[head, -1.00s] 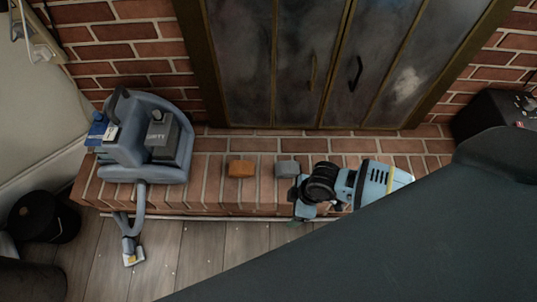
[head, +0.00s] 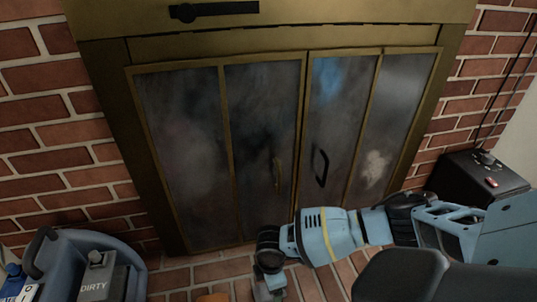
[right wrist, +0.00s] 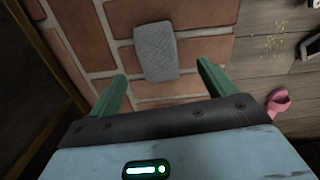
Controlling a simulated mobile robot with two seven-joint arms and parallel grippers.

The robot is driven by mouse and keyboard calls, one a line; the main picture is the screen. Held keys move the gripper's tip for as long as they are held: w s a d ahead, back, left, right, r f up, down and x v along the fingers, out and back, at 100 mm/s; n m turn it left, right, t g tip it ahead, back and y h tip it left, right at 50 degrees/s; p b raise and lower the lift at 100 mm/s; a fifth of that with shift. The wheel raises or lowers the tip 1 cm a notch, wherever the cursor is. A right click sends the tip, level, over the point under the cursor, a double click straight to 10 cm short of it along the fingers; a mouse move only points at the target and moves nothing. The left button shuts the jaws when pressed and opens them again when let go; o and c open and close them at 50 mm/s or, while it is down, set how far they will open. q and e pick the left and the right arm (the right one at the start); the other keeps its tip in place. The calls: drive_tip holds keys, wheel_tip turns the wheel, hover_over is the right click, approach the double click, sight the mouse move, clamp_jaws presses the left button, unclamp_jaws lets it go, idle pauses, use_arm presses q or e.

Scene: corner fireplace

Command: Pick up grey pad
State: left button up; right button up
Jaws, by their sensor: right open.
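The grey pad (right wrist: 156,52) lies flat on the brick hearth in the right wrist view, just beyond my right gripper. My right gripper (right wrist: 162,74) is open and empty. Its two green fingers point toward the pad, one on either side of its near end, with brick showing between pad and fingers. In the head view the right gripper (head: 270,288) is at the bottom edge, over the hearth; I cannot make out the grey pad there. My left gripper is not in view.
A blue-grey cleaning machine (head: 75,262) stands at lower left, a black box (head: 478,175) at right. Closed fireplace doors (head: 265,140) rise behind the hearth. A pink object (right wrist: 278,102) lies on the wooden floor.

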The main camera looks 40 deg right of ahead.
sight(261, 292)
drive_tip(key=shift+f, duration=0.45)
drive_tip(key=f+b, duration=0.2)
drive_tip(key=f, duration=0.1)
drive_tip(key=f+b, duration=0.1)
drive_tip(key=shift+d+f, duration=0.25)
drive_tip(key=shift+f, duration=0.1)
drive_tip(key=shift+r, duration=0.1)
drive_tip(key=c, duration=1.1)
